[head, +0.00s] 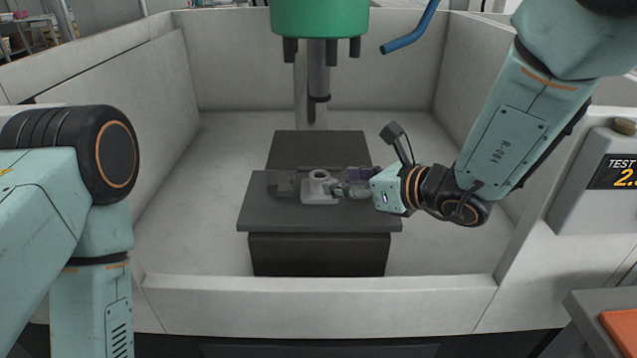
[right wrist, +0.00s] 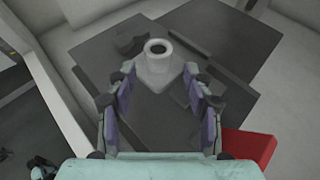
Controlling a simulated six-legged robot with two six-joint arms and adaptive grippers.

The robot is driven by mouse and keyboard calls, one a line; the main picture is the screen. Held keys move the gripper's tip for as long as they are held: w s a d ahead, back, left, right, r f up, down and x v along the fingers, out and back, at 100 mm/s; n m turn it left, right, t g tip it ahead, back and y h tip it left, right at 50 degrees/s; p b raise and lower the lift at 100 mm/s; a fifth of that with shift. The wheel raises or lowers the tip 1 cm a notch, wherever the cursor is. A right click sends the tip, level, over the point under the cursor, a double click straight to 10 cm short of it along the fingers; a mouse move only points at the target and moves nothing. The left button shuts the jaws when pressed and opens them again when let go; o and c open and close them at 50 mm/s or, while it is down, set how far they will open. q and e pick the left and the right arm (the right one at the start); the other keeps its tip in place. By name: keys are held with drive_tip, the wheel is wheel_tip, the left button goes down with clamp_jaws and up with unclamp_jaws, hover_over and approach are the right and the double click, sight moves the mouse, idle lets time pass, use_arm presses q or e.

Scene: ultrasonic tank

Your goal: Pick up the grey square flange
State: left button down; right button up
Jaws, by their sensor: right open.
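The grey square flange (head: 318,187) has a round raised neck with a hole. It sits upright on a dark grey stepped block (head: 262,216) inside the tank. My right gripper (head: 345,189) reaches in from the right, its fingers close to the flange's right side. In the right wrist view the flange (right wrist: 158,66) lies just ahead of and between the open fingers of the gripper (right wrist: 160,90). The jaws are apart and nothing is clamped between them. My left arm shows at the left, but its gripper is out of view.
A small dark piece (head: 284,184) sits just left of the flange. A green cylinder (head: 319,18) with dark feet hangs above, beside a blue rod (head: 408,30). Pale tank walls (head: 320,300) surround the block. A test panel (head: 605,180) stands at the right.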

sight(322, 175)
drive_tip(key=shift+w+f, duration=0.25)
drive_tip(key=shift+w, duration=0.1)
drive_tip(key=b+x, duration=0.1)
drive_tip(key=x, duration=0.5)
drive_tip(key=shift+w+a, duration=0.2)
drive_tip(key=shift+a, duration=0.25)
drive_tip(key=shift+d, duration=0.15)
drive_tip(key=c, duration=0.3)
drive_tip(key=shift+w, duration=0.1)
clamp_jaws()
